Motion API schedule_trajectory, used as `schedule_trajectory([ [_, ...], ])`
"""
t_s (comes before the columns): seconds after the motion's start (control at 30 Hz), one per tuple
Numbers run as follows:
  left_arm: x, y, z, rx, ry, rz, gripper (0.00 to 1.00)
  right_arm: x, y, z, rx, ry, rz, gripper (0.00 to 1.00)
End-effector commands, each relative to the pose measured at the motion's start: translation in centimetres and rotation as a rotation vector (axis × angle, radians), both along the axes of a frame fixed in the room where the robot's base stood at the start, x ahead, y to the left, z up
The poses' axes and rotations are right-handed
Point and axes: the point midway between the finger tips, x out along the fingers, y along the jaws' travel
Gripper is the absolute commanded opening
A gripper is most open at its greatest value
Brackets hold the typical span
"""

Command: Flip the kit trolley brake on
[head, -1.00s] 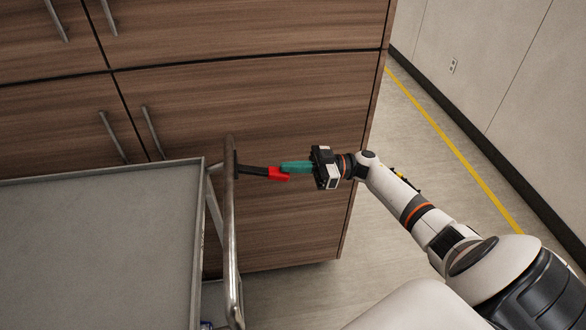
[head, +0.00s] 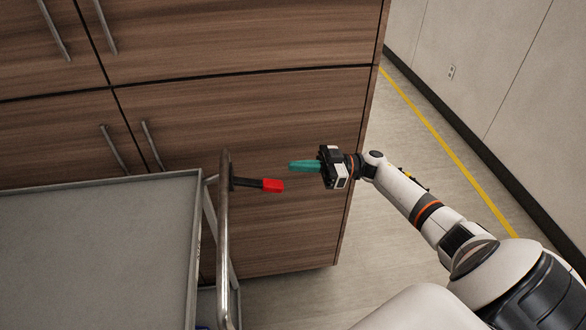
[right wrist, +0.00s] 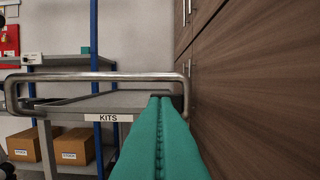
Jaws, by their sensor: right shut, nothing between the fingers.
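The kit trolley's grey top tray (head: 100,250) fills the lower left of the head view, with its steel push handle (head: 225,240) along its right side. The brake lever, a black arm with a red tip (head: 272,185), sticks out level to the right from that handle. My right gripper (head: 290,166) has teal fingers that are shut and empty. In the head view its tips are just above and right of the red tip, with a small gap showing. In the right wrist view the teal fingers (right wrist: 160,135) hide the lever, and the KITS label (right wrist: 108,118) shows on the trolley. My left gripper is out of view.
A wooden cabinet (head: 250,110) with bar handles stands close behind the trolley and lever. Open floor with a yellow line (head: 450,150) lies to the right. In the right wrist view, shelving with cardboard boxes (right wrist: 65,147) stands beyond the trolley.

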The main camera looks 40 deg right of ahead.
Motion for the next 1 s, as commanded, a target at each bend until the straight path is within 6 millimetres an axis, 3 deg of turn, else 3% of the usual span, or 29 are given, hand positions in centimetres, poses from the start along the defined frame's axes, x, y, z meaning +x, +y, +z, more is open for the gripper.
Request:
schedule_trajectory([
  [0.03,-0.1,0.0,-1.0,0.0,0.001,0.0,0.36,-0.6,-1.1,-1.0,-0.005,0.006,-0.002,0.0],
  [0.4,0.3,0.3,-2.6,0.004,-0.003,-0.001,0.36,-3.2,-6.6,-1.4,-0.001,0.003,-0.001,0.0],
  [1.0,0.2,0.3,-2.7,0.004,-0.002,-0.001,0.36,-3.6,-7.3,-1.3,0.001,0.002,0.001,0.0],
])
